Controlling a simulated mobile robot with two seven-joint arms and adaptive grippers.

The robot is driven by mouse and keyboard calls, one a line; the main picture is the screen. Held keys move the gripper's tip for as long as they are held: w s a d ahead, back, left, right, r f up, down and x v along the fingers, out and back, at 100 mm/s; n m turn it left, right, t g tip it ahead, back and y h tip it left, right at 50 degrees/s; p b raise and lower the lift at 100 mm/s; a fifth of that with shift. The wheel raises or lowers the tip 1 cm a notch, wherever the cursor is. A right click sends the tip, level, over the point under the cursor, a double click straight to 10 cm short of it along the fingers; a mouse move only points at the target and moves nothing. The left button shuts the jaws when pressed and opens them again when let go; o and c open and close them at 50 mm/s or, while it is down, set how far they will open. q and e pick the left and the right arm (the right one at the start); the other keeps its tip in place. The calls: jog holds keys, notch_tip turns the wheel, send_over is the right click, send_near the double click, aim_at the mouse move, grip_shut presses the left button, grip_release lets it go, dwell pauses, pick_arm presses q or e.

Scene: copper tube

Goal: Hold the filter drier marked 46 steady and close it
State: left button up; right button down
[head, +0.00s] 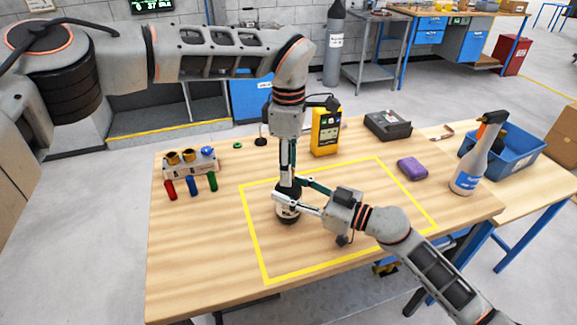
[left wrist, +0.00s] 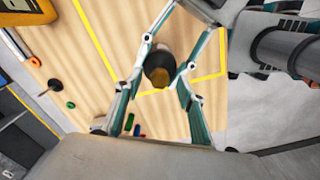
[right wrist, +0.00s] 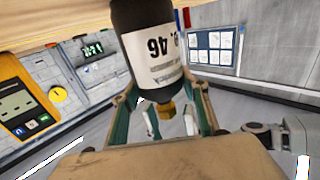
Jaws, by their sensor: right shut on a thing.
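The filter drier (head: 289,211), a dark cylinder with a white label, stands upright inside the yellow outline on the bench. In the right wrist view its label reads 46, upside down, on the drier (right wrist: 152,50), and a brass fitting (right wrist: 166,109) shows at its end. My right gripper (head: 290,198) comes in from the right and is shut around the drier's body. My left gripper (head: 289,178) points straight down over the drier's top. In the left wrist view my left fingers (left wrist: 160,76) are spread on either side of the brass end, with a gap showing at the left finger.
A holder (head: 190,170) with brass and blue caps stands at the back left, beside red, blue and green pieces (head: 191,187). A yellow meter (head: 326,133) stands behind the drier. A purple block (head: 412,168), spray bottle (head: 473,160) and blue bin (head: 515,158) are at right. The front bench is clear.

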pick_arm(q)
notch_tip(320, 180, up, 12)
dwell(0.4)
jog(key=shift+f, duration=0.15)
pick_arm(e)
jog(key=c, duration=1)
grip_release()
jog(key=shift+c, duration=0.2)
jog(key=v, duration=1.2)
jog(key=shift+s, duration=0.1)
